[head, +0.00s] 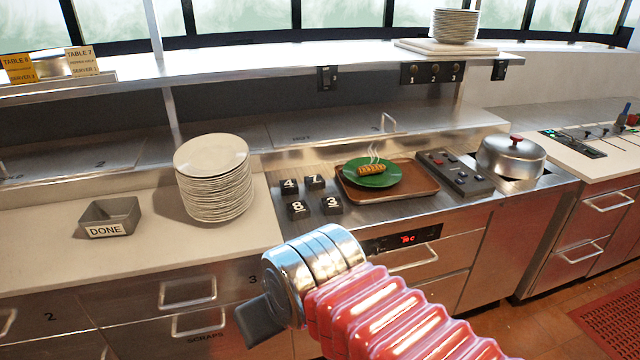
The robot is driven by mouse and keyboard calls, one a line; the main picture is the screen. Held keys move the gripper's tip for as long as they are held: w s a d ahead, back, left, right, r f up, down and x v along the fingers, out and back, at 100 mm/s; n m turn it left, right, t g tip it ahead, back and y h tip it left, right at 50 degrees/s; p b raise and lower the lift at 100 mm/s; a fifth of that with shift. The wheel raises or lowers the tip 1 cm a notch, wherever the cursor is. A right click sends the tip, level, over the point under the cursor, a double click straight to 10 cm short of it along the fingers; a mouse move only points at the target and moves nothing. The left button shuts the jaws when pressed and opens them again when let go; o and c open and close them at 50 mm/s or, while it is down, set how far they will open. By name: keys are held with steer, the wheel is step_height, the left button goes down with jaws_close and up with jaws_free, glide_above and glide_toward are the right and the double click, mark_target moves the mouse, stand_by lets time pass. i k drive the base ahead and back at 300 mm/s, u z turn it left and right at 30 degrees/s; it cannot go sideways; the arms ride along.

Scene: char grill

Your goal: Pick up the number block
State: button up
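Several dark number blocks with white digits stand in a small group on the steel counter, left of the brown tray. The block marked 4 (289,186) is back left and the block marked 7 (314,183) is back right. The block marked 8 (298,209) is front left and the block marked 3 (331,204) is front right. My gripper (258,322) is at the lower middle, in front of and below the counter edge, apart from the blocks. Only its dark end shows, pointing left, so I cannot tell whether it is open.
A brown tray (424,189) holds a green plate (356,181) with steaming food. A tall stack of plates (214,190) stands left of the blocks. A grey DONE bin (110,215) is farther left. A control panel (455,172) and lidded pot (511,157) are right. A shelf (270,55) runs above.

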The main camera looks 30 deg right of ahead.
mark_target(313, 183)
steer(key=u, duration=0.05)
steer(key=i, duration=1)
steer(key=z, duration=0.05)
